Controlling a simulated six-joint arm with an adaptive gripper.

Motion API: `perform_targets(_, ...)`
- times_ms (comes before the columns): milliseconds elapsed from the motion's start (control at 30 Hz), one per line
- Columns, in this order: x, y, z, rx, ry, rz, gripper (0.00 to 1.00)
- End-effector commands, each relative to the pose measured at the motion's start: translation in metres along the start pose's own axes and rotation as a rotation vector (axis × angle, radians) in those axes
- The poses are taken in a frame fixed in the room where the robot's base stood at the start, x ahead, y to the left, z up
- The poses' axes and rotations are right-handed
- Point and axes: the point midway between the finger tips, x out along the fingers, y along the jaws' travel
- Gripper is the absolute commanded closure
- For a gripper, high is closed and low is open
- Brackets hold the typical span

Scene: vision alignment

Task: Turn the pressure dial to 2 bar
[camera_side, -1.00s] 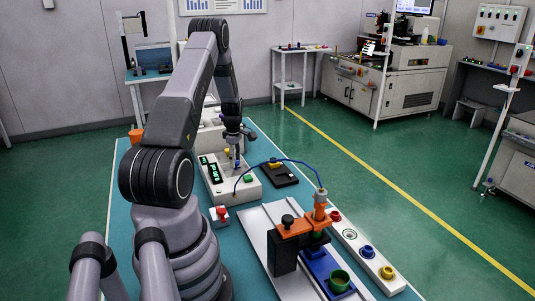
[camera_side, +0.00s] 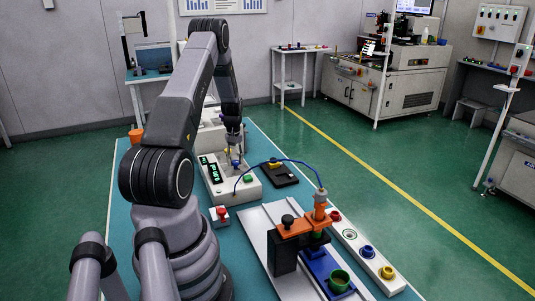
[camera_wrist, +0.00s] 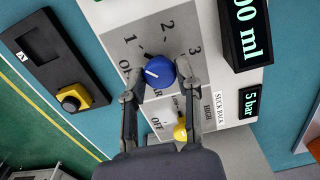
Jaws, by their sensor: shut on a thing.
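The blue pressure dial (camera_wrist: 160,71) sits on a grey panel marked 1, 2 and 3 in the wrist view. Its white pointer line points left and slightly up, toward the low end of the scale, short of the 2. My gripper (camera_wrist: 162,74) has one finger on each side of the dial and is shut on it. In the side view my gripper (camera_side: 235,160) reaches down to the white control box (camera_side: 246,187). A small dark display (camera_wrist: 250,102) on the box reads "5 bar"; its start may be hidden.
A yellow knob (camera_wrist: 180,131) stands close to the fingers, beside OFF and HIGH labels. A larger display (camera_wrist: 243,32) shows "00 ml". A blue hose (camera_side: 290,162) runs to the orange fixture (camera_side: 303,227).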

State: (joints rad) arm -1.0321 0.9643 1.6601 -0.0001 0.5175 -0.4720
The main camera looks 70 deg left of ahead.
Motion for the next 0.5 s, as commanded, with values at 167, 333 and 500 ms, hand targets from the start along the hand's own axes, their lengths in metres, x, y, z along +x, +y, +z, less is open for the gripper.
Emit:
perform_targets(167, -0.0005, 0.0, -0.0004, 0.167, 0.001, 0.0, 1.0)
perform_targets(333, -0.0005, 0.0, -0.0005, 0.329, 0.001, 0.0, 1.0)
perform_targets(500, -0.0006, 0.0001, -0.0005, 0.491, 0.001, 0.0, 1.0)
